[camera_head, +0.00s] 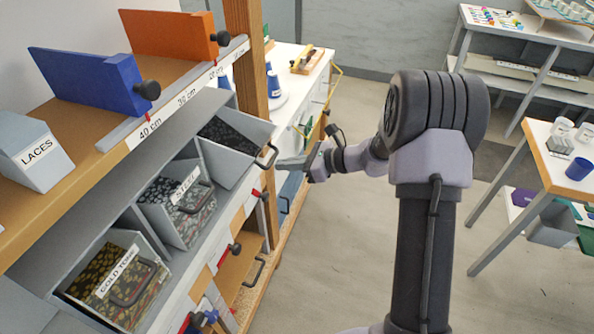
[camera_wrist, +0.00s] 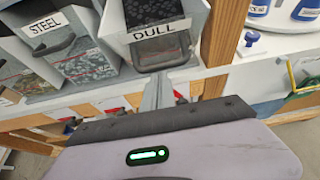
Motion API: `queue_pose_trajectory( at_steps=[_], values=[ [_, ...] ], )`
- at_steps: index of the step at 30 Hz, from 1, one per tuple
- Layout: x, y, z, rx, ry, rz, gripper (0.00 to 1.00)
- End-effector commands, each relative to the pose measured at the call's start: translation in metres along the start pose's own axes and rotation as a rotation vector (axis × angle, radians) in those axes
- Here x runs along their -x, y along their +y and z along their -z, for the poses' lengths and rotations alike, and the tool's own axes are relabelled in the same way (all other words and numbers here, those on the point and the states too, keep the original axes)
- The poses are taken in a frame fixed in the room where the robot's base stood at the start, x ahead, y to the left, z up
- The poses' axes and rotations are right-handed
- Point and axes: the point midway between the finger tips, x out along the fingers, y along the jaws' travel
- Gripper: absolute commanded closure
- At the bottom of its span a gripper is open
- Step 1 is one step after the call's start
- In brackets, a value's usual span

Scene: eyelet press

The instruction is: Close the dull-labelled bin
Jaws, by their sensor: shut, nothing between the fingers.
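The dull-labelled bin (camera_head: 232,158) is the farthest grey bin in the row in the head view. It stands tipped out of the shelf, its dark contents showing through the open top. Its black handle (camera_head: 267,156) is at the front. In the wrist view the bin (camera_wrist: 188,20) shows its white DULL label (camera_wrist: 153,33) above a clear front window. My gripper (camera_head: 281,164) is shut and empty, just in front of the handle. In the wrist view its fingers (camera_wrist: 158,82) point at the bin's lower front; whether they touch it I cannot tell.
The steel bin (camera_head: 190,217) and gold-tone bin (camera_head: 128,293) sit nearer in the same row. A wooden post (camera_head: 244,60) stands beside the dull bin. Blue (camera_head: 85,82) and orange (camera_head: 170,34) blocks sit on the shelf above. The floor (camera_head: 340,250) right of the shelf is clear.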

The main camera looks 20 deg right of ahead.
Motion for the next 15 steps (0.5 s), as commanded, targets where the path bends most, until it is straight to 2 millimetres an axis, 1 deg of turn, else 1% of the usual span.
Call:
queue_pose_trajectory(
  at_steps=[10,15],
  values=[
    [0.000,0.000,-0.002,0.000,0.001,0.000,1.00],
    [0.000,0.001,-0.012,0.002,0.031,-0.002,1.00]
  ],
)
